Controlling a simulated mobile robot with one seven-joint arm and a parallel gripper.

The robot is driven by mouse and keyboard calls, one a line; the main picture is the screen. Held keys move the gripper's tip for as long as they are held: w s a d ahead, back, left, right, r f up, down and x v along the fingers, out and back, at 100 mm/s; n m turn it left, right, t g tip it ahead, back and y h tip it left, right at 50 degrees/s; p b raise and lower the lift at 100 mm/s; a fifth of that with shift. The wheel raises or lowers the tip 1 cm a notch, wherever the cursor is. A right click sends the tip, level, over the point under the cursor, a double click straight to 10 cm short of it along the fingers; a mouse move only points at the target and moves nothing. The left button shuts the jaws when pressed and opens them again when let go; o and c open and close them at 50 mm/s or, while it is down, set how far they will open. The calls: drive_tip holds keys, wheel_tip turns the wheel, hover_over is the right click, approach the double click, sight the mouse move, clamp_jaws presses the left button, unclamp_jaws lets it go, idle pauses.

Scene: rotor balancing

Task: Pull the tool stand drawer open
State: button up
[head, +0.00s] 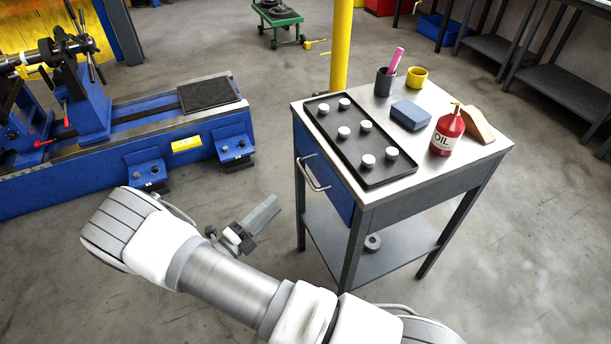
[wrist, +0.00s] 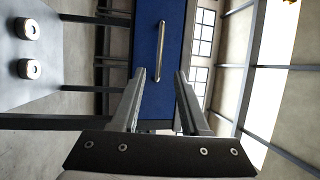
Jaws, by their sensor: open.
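The tool stand (head: 459,177) is a grey metal table with a blue drawer (head: 330,187) on its left side. The drawer looks shut, its front flush with the frame. A silver bar handle (head: 314,174) sits on the drawer front. In the wrist view the blue drawer front (wrist: 152,100) and its handle (wrist: 160,50) lie ahead, just beyond the fingertips. My gripper (head: 268,208) is left of the drawer and below handle height in the head view. In the wrist view my gripper (wrist: 160,75) is open and empty, its fingers on either side of the handle's line, apart from it.
A blue balancing machine (head: 100,150) stands at left. The floor between is clear.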

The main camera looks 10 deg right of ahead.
sight(306, 173)
drive_tip(key=b+x, duration=0.2)
drive_tip(key=x, duration=1.1)
drive_tip(key=shift+w+d, duration=0.1)
drive_tip(key=shift+d, duration=0.05)
clamp_jaws()
idle(0.8)
